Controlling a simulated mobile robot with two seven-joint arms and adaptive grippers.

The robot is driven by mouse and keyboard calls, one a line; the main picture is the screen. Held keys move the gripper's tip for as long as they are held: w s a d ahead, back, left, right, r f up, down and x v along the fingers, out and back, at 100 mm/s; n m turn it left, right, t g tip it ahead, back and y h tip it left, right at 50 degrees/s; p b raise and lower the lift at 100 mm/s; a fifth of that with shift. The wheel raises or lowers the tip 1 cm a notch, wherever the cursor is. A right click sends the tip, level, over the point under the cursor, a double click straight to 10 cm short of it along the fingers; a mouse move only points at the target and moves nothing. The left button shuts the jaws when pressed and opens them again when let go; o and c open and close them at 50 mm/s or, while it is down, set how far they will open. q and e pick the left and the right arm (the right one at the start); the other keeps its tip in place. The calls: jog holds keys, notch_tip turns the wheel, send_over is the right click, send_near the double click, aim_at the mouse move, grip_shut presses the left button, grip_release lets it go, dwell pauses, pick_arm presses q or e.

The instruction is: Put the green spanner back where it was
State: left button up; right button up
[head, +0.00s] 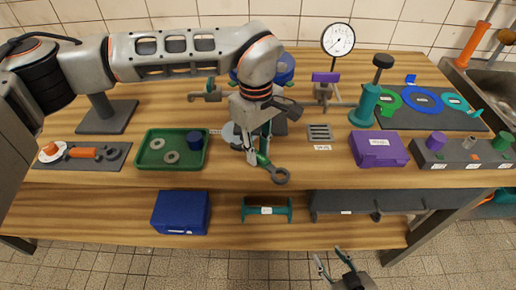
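The green spanner (263,159) hangs over the front edge of the upper bench top, with a green handle and a dark grey ring end pointing down and right. My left gripper (256,156) points down over the middle of the bench. Its fingers appear closed around the green handle, and they hide the spanner's upper part. An orange spanner (84,153) lies on a dark grey mat (112,164) at the left, beside a white disc with an orange piece. My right gripper (329,263) is low at the bottom, its fingertips apart and empty.
A green tray (144,163) with rings and a blue cylinder stands left of my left gripper. A purple case (379,149), a grey block rack (456,159) and a pressure gauge (338,40) stand right. A blue box (181,211) sits on the lower shelf.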

pick_arm(q)
jog(key=shift+o, duration=0.6)
jog(key=shift+r, duration=0.2)
notch_tip(320, 180, up, 12)
jog(key=shift+w+a+p, duration=0.15)
jog(key=shift+p, duration=0.15)
jog(key=shift+f, duration=0.1)
